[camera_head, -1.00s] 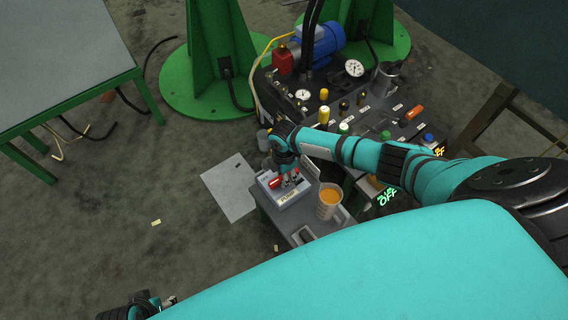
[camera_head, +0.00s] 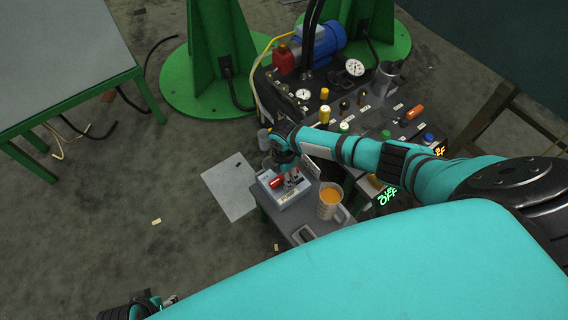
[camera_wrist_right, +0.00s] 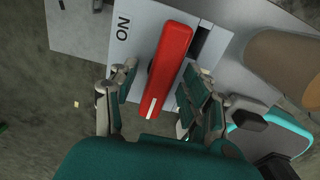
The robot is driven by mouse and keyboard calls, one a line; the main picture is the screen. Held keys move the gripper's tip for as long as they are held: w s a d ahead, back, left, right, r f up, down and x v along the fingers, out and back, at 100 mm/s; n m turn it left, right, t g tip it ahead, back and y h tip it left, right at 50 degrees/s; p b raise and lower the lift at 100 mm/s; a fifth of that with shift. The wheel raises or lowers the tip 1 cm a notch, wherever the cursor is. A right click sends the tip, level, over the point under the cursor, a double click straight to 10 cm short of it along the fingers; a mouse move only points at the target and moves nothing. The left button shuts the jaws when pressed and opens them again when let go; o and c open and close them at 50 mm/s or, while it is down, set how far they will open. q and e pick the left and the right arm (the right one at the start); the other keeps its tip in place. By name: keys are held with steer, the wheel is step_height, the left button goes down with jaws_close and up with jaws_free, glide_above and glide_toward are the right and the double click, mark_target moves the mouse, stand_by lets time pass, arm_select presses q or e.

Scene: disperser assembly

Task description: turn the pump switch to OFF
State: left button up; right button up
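The pump switch is a light box (camera_head: 286,197) with a red handle (camera_head: 275,183), on a small grey stand in the head view. My right gripper (camera_head: 291,181) is at the box. In the right wrist view, the red handle (camera_wrist_right: 170,62) lies between the spread fingers of the right gripper (camera_wrist_right: 160,85). The right finger is close to the handle, with contact unclear; a gap shows on the left. An upside-down "ON" label is left of the handle. My left gripper (camera_head: 167,301) is at the bottom left, away from the switch, its fingers barely visible.
A cup of orange liquid (camera_head: 331,199) stands close right of the switch box. Behind is a machine panel with gauges (camera_head: 354,68), knobs and a blue motor (camera_head: 322,42). Open floor lies to the left.

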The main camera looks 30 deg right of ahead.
steer(key=shift+r, duration=0.1)
step_height(320, 180, up, 12)
stand_by(0.5)
stand_by(0.4)
